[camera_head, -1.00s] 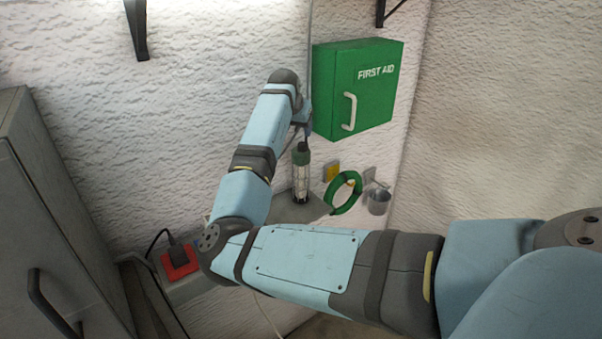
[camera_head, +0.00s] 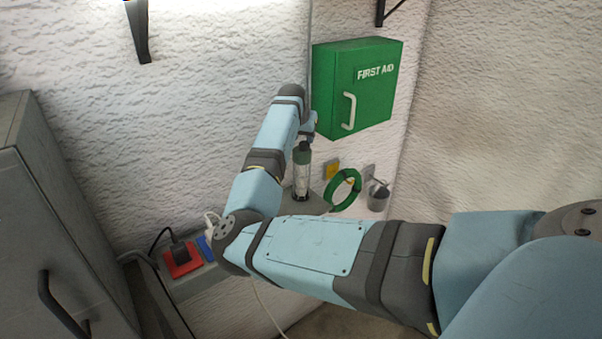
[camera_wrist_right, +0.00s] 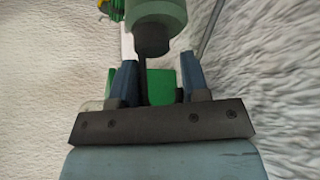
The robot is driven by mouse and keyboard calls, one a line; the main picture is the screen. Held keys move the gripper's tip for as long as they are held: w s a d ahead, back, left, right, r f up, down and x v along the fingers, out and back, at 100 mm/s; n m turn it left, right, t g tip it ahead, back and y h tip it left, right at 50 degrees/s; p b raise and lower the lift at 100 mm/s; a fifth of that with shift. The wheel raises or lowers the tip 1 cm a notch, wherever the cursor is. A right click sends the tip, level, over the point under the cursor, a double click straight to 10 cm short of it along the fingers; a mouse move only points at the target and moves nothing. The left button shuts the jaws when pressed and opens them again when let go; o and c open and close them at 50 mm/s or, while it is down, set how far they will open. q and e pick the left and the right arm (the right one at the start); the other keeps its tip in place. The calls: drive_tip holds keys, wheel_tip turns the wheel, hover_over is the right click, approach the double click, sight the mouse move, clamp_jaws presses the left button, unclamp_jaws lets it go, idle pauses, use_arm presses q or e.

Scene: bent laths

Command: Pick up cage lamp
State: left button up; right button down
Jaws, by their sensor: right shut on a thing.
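The cage lamp (camera_head: 302,172) is upright in the head view, with a green and black top and a pale caged body. Its lower end is in front of a grey surface; I cannot tell if they touch. My right gripper (camera_head: 306,134) is at the lamp's top. In the right wrist view the lamp's green body and black end (camera_wrist_right: 152,40) are at the top, and a thin dark cable runs from that end between the fingers of my gripper (camera_wrist_right: 157,78). The gripper is shut on the lamp; the exact contact is hard to see. My left gripper is out of view.
A green first aid cabinet (camera_head: 357,88) is on the wall right of my gripper. A green hose coil (camera_head: 344,190) and a grey cup (camera_head: 378,196) hang right of the lamp. Red (camera_head: 182,258) and blue items lie at lower left, beside a grey cabinet (camera_head: 50,230).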

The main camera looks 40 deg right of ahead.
drive_tip(key=shift+r, duration=0.2)
drive_tip(key=shift+d+r, duration=0.1)
drive_tip(key=shift+r, duration=0.15)
wheel_tip(320, 180, up, 19)
drive_tip(key=b, duration=0.4)
